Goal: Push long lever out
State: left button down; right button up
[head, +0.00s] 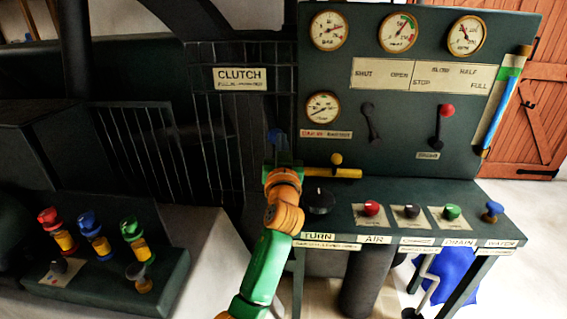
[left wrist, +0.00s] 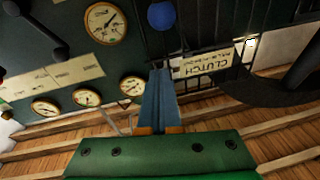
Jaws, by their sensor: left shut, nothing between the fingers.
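A round blue knob (head: 275,135) stands in front of the dark grille, just right of the CLUTCH sign (head: 240,79). It looks like the top of the long lever; the shaft below it is mostly hidden by my arm. My left gripper (head: 279,160) is just below the knob in the head view, largely hidden by its own wrist. In the left wrist view its blue fingers (left wrist: 158,90) are shut and empty. The blue knob (left wrist: 161,15) lies beyond their tips, apart from them in the picture; I cannot tell the depth gap. My right gripper is not in view.
A yellow bar handle (head: 340,173) juts out right of my wrist. The panel holds several gauges (head: 329,30) and a red-knobbed lever (head: 441,125). A bench with a black dial (head: 319,200) and buttons stands below. Coloured valves (head: 92,235) stand at left.

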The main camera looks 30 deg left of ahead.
pick_arm(q)
jog(key=v, duration=0.3)
jog(key=b+v, duration=0.1)
jog(key=shift+s+d+f, duration=0.1)
jog(key=shift+s+f, duration=0.15)
jog(key=shift+f, duration=0.15)
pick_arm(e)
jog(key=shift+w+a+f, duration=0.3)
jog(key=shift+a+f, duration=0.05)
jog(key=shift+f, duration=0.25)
pick_arm(q)
jog(key=shift+w, duration=0.1)
jog(key=shift+f, duration=0.1)
